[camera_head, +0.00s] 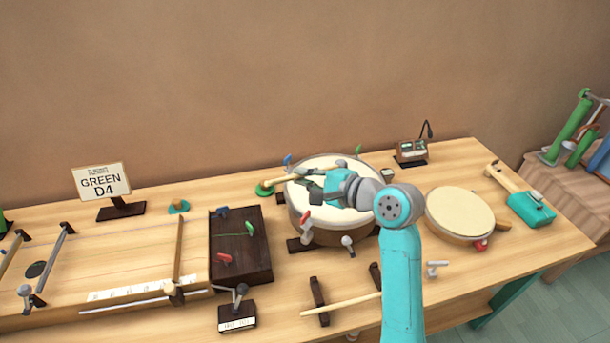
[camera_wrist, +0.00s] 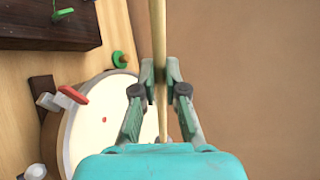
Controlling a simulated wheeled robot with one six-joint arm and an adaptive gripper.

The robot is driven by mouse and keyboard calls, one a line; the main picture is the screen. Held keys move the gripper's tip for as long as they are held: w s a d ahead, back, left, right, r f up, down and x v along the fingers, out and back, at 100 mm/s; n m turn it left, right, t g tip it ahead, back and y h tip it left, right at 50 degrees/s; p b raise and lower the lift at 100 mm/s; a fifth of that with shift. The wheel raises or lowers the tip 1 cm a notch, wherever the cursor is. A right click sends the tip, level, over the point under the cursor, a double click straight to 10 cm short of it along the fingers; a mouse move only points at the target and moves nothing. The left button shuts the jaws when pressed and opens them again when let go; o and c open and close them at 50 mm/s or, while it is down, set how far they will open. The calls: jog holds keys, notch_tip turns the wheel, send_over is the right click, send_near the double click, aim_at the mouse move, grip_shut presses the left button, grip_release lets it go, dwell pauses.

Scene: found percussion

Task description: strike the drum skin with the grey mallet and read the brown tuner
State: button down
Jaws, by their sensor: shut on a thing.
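The round drum (camera_head: 299,205) stands mid-table with a cream skin (camera_head: 325,163); colored and grey pegs sit around its rim. My gripper (camera_head: 318,184) is over the skin, shut on a pale wooden stick (camera_head: 285,179) that points left past the rim. I cannot make out a grey head on the held stick. The brown tuner (camera_head: 411,148) stands behind the drum, its reading too small to tell.
A sign reading GREEN D4 (camera_head: 101,182) stands back left. A stringed wooden board (camera_head: 120,255) and dark box (camera_head: 240,262) lie left. Another stick (camera_head: 342,305) rests in front. A flat drum (camera_head: 459,212) and a teal-headed mallet (camera_head: 530,207) lie right.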

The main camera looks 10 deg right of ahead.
jog(key=shift+m+g+y, duration=0.3)
jog(key=shift+m, duration=0.5)
jog(key=f, duration=0.1)
jog(key=d+f, duration=0.1)
jog(key=f, duration=0.3)
jog(key=shift+w+d+f, duration=0.15)
jog(key=shift+w+f, duration=0.1)
jog(key=shift+w, duration=0.15)
notch_tip(320, 180, up, 6)
